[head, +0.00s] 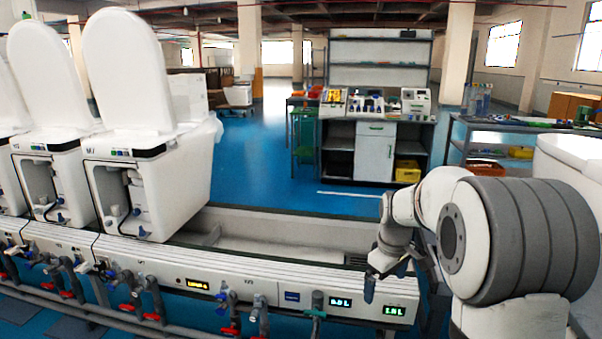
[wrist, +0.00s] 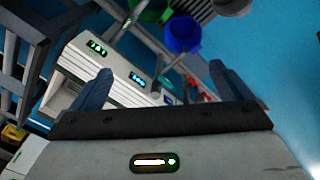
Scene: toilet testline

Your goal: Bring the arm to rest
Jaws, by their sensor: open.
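My arm reaches in from the right of the head view, bent, with my gripper (head: 370,287) pointing down by the front edge of the testline (head: 240,272), near its green number displays. Whether it touches the line cannot be told. In the wrist view my gripper (wrist: 160,88) shows two blue-grey fingers spread wide apart, with nothing between them. Beyond the fingers, the testline panel (wrist: 125,62) and its green displays show at a tilt.
White toilets with raised lids (head: 128,70) stand on the line at left. Red and blue valves and pipes (head: 130,310) run along its front. A workbench (head: 375,150) and a side table (head: 500,135) stand behind. Open blue floor (head: 270,190) lies between.

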